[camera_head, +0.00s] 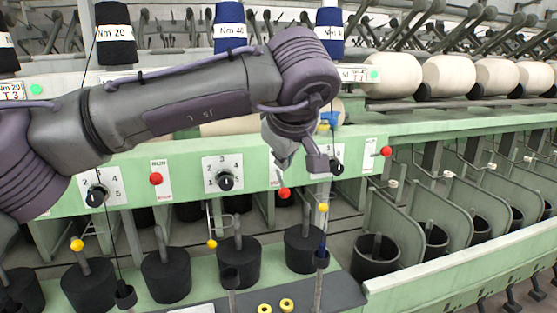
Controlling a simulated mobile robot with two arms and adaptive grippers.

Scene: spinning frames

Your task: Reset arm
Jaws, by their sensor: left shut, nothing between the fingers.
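My left arm (190,92) comes in from the left, grey and purple, and reaches across the front of the spinning frame (128,160). Its wrist bends downward near the middle of the view. My left gripper (300,158) hangs below the wrist, in front of the green panel. It is shut and holds nothing. The wrist and arm hide part of the panel and of the bobbins behind. My right gripper is not in view.
A dial (224,181) and a red knob (284,193) are on the panel close to the gripper. Black cylinders (166,276) stand below. White rolls (449,75) line the upper right. Two yellow rings (287,305) lie on the dark ledge at the bottom.

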